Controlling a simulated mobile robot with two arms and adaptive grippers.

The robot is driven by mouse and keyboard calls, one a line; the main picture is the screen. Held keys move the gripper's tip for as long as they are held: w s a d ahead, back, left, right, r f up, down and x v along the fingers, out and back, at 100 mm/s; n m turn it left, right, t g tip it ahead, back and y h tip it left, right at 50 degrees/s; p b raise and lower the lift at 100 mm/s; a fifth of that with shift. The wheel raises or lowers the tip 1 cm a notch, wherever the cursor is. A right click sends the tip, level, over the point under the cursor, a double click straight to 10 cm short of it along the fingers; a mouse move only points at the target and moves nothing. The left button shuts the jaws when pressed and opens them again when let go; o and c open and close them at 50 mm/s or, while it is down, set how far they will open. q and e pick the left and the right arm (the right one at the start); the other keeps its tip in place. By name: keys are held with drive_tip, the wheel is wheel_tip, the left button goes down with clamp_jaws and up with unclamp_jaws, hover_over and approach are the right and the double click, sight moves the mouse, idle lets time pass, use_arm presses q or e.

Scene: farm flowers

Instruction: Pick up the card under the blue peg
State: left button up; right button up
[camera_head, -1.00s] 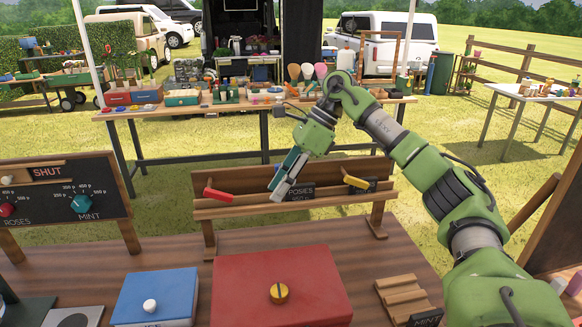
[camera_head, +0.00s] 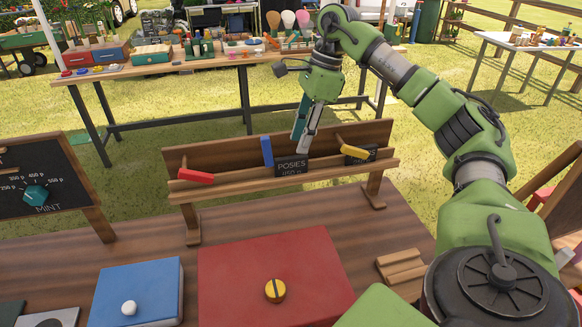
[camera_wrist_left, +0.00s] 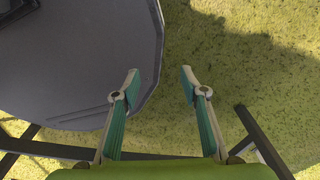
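The blue peg (camera_head: 267,151) stands nearly upright on the wooden rack (camera_head: 230,194). The dark POSIES card (camera_head: 291,165) stands on the rack just right of the blue peg's lower end. My right gripper (camera_head: 303,141) points down just above and in front of the card's upper right corner; its fingers overlap in this view, so I cannot tell whether they are apart or touch the card. My left gripper (camera_wrist_left: 160,84) is open and empty in the left wrist view, above grass and beside a dark grey panel.
A red peg (camera_head: 196,175) and a yellow peg (camera_head: 352,144) flank the blue one; another dark card (camera_head: 360,155) is by the yellow peg. A red box (camera_head: 230,275) and a blue box (camera_head: 140,285) stand on the brown table (camera_head: 320,215) in front.

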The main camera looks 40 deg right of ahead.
sight(292, 157)
drive_tip(key=x, duration=0.2)
drive_tip(key=p+x, duration=0.1)
drive_tip(key=x, duration=0.2)
drive_tip(key=shift+w+a+f, duration=0.25)
drive_tip(key=shift+w, duration=0.05)
clamp_jaws()
